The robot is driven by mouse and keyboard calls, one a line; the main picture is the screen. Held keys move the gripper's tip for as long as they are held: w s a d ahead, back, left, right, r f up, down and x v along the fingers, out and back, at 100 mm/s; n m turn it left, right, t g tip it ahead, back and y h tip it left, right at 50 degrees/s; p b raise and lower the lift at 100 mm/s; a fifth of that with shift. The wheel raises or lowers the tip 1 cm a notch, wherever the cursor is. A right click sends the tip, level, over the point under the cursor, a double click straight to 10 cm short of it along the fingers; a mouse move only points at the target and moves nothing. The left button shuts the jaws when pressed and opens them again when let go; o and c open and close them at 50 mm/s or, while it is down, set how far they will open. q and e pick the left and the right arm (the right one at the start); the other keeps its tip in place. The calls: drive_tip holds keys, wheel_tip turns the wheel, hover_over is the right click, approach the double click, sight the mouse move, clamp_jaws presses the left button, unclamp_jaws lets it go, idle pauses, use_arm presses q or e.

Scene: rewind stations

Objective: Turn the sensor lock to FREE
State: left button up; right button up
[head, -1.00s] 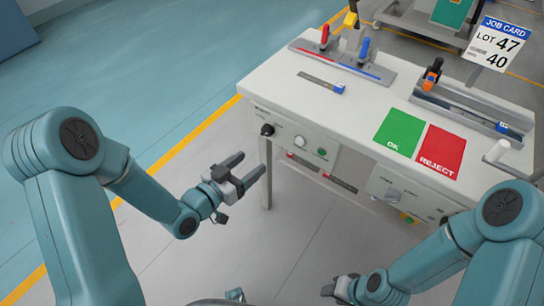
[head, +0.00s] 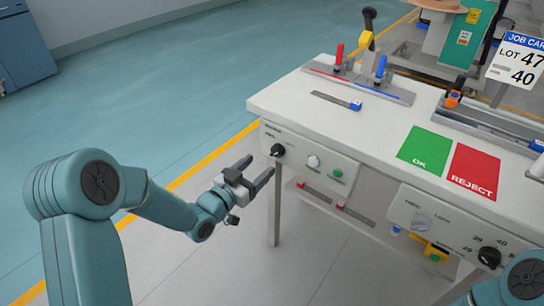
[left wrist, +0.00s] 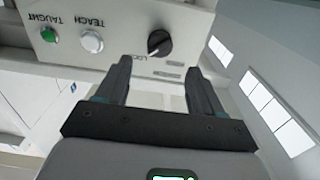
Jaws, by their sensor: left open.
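The sensor lock looks to be the black knob (head: 278,150) at the left end of the table's front panel. In the left wrist view the knob (left wrist: 159,43) has a pale pointer line, and the panel lettering is upside down and too small to read fully. My left gripper (head: 259,169) is open and empty, just in front of and below the knob, apart from it. In the left wrist view the knob shows between and beyond the two fingertips (left wrist: 158,72). My right gripper is out of view.
A white button (head: 313,161) and a green button (head: 338,173) share the panel (head: 295,145) with the knob. A second panel with another black knob (head: 489,258) is further right. The tabletop (head: 290,100) overhangs above. Floor left of the table is clear.

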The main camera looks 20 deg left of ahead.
sight(274, 153)
use_arm(q)
drive_tip(key=x, duration=0.7)
drive_tip(key=shift+b, duration=0.3)
drive_tip(key=c, duration=1.1)
